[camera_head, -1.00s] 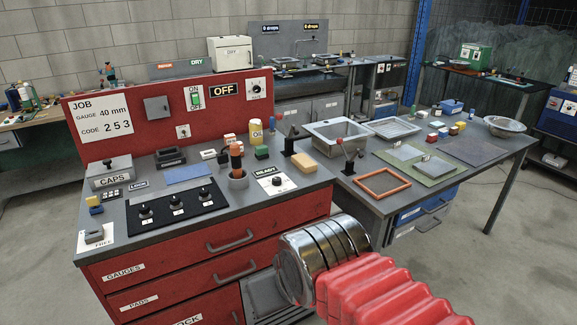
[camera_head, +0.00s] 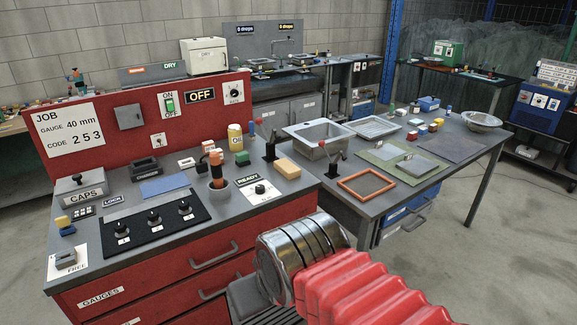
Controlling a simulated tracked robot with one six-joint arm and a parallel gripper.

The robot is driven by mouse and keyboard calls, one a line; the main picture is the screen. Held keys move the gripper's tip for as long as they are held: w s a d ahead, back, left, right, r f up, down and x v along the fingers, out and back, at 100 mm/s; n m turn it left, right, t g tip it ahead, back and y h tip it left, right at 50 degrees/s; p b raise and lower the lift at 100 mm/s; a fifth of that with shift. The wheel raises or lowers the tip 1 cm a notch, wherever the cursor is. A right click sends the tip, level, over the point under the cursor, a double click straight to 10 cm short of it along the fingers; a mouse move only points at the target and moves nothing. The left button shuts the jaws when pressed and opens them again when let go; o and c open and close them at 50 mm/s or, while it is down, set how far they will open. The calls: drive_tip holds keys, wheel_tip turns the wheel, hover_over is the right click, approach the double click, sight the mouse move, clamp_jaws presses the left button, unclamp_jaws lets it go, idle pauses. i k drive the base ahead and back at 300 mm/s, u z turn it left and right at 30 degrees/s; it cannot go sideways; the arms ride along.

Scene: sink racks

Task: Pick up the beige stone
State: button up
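A beige block-shaped stone (camera_head: 288,169) lies on the grey top of the red cabinet, near its right end. It lies flat, just right of the white READY panel with a black knob (camera_head: 260,190). My arm, with a shiny metal collar and red ribbed sleeve, crosses the lower middle of the view, in front of the cabinet and below the stone. My gripper's fingertips do not show. Nothing covers the stone's top.
A dark lever stand (camera_head: 270,152) rises just behind-left of the stone. An orange-handled tool in a grey cup (camera_head: 218,183) and a yellow can (camera_head: 235,138) stand to the left. A second table with a metal sink (camera_head: 318,137) and orange frame (camera_head: 366,184) adjoins at right.

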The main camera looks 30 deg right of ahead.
sight(286, 167)
drive_tip(key=i, duration=0.85)
drive_tip(key=u, duration=0.05)
